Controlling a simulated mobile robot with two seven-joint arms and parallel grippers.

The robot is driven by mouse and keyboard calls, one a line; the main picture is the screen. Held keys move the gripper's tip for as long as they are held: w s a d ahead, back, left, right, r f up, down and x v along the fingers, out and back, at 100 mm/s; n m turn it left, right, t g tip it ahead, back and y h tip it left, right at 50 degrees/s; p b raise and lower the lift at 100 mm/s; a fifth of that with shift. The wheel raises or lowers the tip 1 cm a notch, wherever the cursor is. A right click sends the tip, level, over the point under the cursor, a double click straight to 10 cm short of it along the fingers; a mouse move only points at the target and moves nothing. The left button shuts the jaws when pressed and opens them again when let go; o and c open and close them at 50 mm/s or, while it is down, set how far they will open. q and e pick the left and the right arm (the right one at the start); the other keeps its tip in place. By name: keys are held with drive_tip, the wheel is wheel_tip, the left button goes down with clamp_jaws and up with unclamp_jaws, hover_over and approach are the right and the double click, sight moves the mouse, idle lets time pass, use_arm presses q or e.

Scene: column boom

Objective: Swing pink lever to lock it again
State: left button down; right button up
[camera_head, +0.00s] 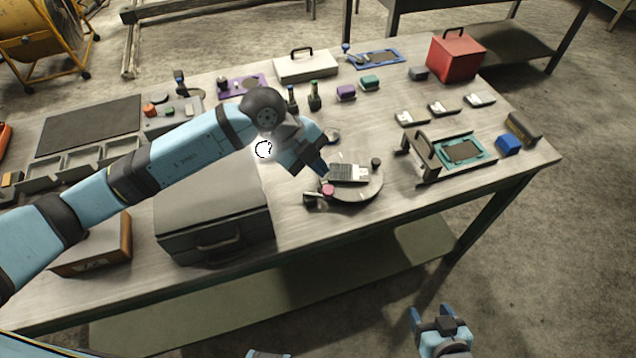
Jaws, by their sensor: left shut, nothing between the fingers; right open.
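A pink knob (328,190), which looks like the end of the pink lever, sits at the front left edge of a round grey plate (372,190) near the table's front edge. The lever's arm is too small to make out. A grey block with a pale end (347,173) lies on the plate. My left gripper (322,170) reaches in from the left, shut and empty, pointing down just behind the knob. I cannot tell whether it touches the plate or the knob. My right gripper (430,312) is open and empty, low in front of the table.
A large grey case (212,205) stands left of the plate, under my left arm. A dark-handled frame (425,150) with a teal plate (463,152) stands to the right. Small blocks and a red box (456,57) are further back. Table front right of the plate is clear.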

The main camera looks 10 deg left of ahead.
use_arm(q)
wheel_tip(320, 180, up, 10)
drive_tip(key=shift+r, duration=0.15)
idle(0.6)
